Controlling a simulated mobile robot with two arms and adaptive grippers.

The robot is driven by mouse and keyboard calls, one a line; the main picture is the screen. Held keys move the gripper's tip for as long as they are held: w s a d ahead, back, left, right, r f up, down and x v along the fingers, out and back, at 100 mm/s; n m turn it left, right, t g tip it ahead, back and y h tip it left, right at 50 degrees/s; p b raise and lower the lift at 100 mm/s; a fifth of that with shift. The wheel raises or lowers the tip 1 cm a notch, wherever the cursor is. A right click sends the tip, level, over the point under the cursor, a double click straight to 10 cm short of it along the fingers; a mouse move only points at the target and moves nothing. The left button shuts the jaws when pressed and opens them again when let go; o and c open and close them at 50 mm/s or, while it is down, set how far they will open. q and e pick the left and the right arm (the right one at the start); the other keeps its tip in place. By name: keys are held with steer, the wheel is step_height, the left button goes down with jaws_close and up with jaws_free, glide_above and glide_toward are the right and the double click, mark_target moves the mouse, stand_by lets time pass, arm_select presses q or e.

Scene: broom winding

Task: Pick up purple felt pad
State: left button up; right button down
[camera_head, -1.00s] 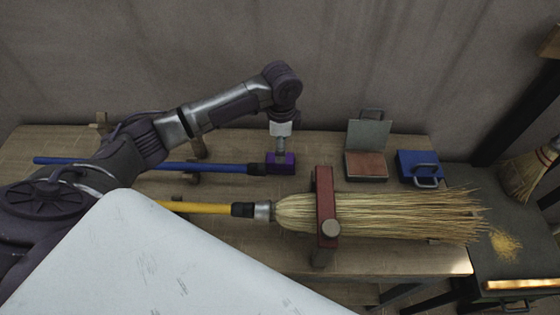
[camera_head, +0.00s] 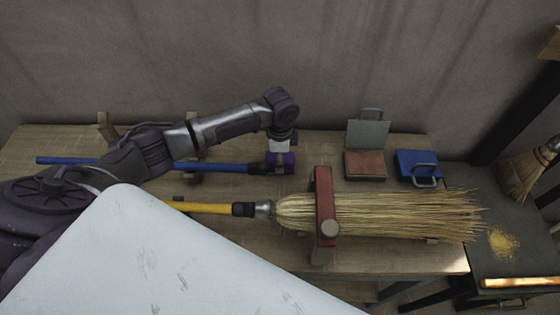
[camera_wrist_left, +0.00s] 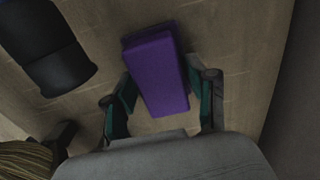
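The purple felt pad (camera_head: 288,163) is a small block on the wooden table, at the dark end of the blue handle. In the left wrist view the pad (camera_wrist_left: 158,72) shows as an elongated purple block, reaching down between the two fingers. My left gripper (camera_head: 281,158) is directly over the pad, pointing down, and partly covers it. In the left wrist view its fingers (camera_wrist_left: 160,86) are spread, one on each side of the pad. They are close to its sides; contact cannot be told. My right gripper is not in view.
A broom (camera_head: 390,212) with a yellow handle lies in front, under a red clamp (camera_head: 324,200). An open grey case (camera_head: 366,165) and a blue case (camera_head: 418,167) stand to the right. The blue handle (camera_head: 225,168) lies under my left arm. The wall is behind.

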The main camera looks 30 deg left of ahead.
arm_select(q)
steer(key=c, duration=0.7)
step_height(320, 180, up, 10)
steer(key=shift+r+b, duration=0.1)
steer(key=shift+b, duration=0.5)
steer(key=shift+c, duration=0.2)
steer(key=o, duration=0.4)
steer(key=shift+c, duration=1.3)
